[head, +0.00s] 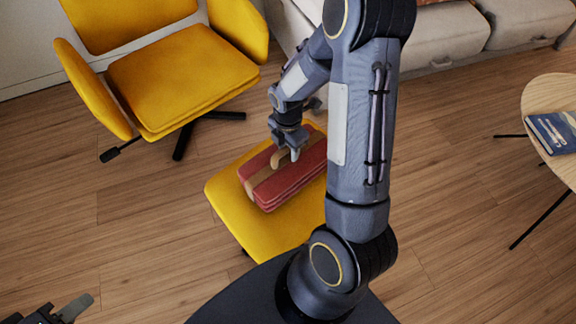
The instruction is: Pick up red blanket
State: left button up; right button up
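The red blanket (290,186) is a folded, layered bundle with a tan strap and a raised tan handle (280,158) on top. It lies on a yellow padded seat or ottoman (236,212). My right gripper (287,147) points down at the top of the bundle, right at the handle. Its fingers look spread, one on each side of the handle; whether they touch it I cannot tell. My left gripper (75,309) is at the bottom left corner, far from the blanket, largely cut off by the frame. My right arm hides the right end of the ottoman.
A yellow armchair (180,80) stands behind left, its dark legs on the wood floor. A light sofa (440,35) is at the back. A round wooden table (545,95) with a blue book (553,131) is at right. Floor left of the ottoman is clear.

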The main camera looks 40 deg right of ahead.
grip_shut()
dwell(1.2)
